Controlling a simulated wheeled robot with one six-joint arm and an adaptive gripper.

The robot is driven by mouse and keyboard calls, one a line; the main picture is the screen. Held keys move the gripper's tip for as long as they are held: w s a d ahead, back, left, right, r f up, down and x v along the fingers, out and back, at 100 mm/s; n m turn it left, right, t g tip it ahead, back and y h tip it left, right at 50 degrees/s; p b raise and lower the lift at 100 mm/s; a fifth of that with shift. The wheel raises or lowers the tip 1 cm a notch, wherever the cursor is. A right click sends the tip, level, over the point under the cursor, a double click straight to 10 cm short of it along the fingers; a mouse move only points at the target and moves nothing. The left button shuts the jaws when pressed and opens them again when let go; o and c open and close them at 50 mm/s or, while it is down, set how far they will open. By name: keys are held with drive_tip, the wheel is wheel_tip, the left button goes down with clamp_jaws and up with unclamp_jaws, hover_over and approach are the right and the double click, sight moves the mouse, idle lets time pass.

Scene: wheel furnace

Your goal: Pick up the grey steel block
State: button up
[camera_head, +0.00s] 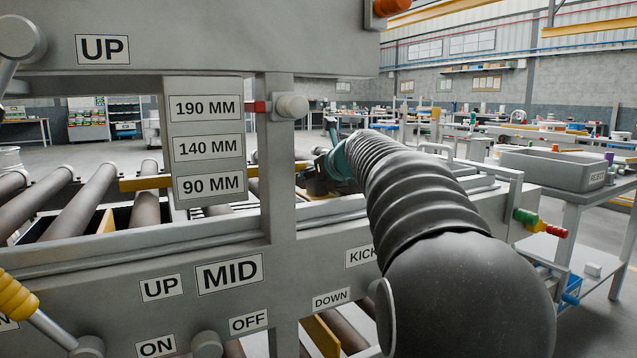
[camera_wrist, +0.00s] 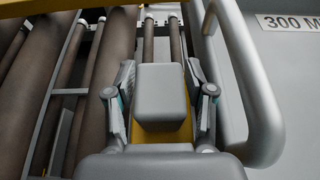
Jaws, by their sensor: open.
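The grey steel block (camera_wrist: 161,95) shows in the wrist view as a smooth, rounded-edged grey box over a yellow strip (camera_wrist: 187,131). My gripper (camera_wrist: 160,78) is open, with one finger on the left of the block and one on the right. I see narrow gaps between the fingers and the block; I cannot tell whether either finger touches it. In the head view my gripper (camera_head: 322,178) is small and dark beyond my arm, over the roller line, and the block cannot be made out there.
Brown rollers (camera_wrist: 62,80) lie left of the block. A grey curved rail (camera_wrist: 262,95) stands close on the right, beside a panel marked 300 M. In the head view a grey frame post (camera_head: 277,165) stands left of my arm, and a grey reject bin (camera_head: 555,172) is at right.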

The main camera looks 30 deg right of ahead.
clamp_jaws()
drive_tip(key=shift+r, duration=0.1)
drive_tip(key=shift+r+p, duration=0.4)
drive_tip(key=shift+r, duration=0.35)
drive_tip(key=shift+f+t+b, duration=0.2)
drive_tip(key=shift+t+b, duration=0.2)
drive_tip(key=shift+b, duration=0.3)
drive_tip(key=shift+s+d+m+t+y+b, duration=0.15)
drive_tip(key=shift+m+t+y+b, duration=0.35)
drive_tip(key=shift+m+t+b, duration=0.6)
